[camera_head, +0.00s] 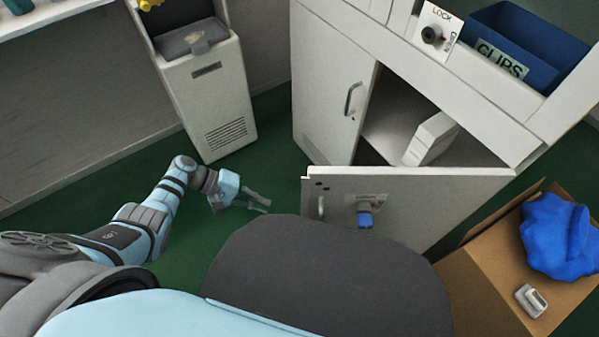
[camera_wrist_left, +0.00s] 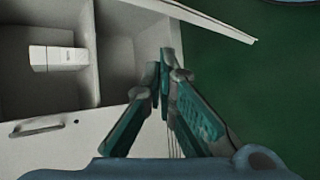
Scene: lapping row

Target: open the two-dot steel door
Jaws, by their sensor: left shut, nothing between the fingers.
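The two-dot steel door (camera_head: 430,204) stands swung well out from the white cabinet (camera_head: 480,100). Two dark dots show near its free upper corner, with a handle (camera_head: 321,207) below them and a blue-bodied fitting (camera_head: 365,217) beside it. In the left wrist view the door (camera_wrist_left: 205,14) shows as a pale strip at the top. My left gripper (camera_head: 266,206) is shut and empty, left of the door's free edge and apart from it. Its fingertips (camera_wrist_left: 166,66) meet in the left wrist view. My right gripper is not in view.
The open compartment holds a white box (camera_head: 430,138). The neighbouring door (camera_head: 335,70) is closed. A blue CLIPS bin (camera_head: 525,45) sits on top. A cardboard box (camera_head: 480,285) with a blue bag (camera_head: 556,237) stands right. A grey bin unit (camera_head: 207,95) stands left; green floor lies between.

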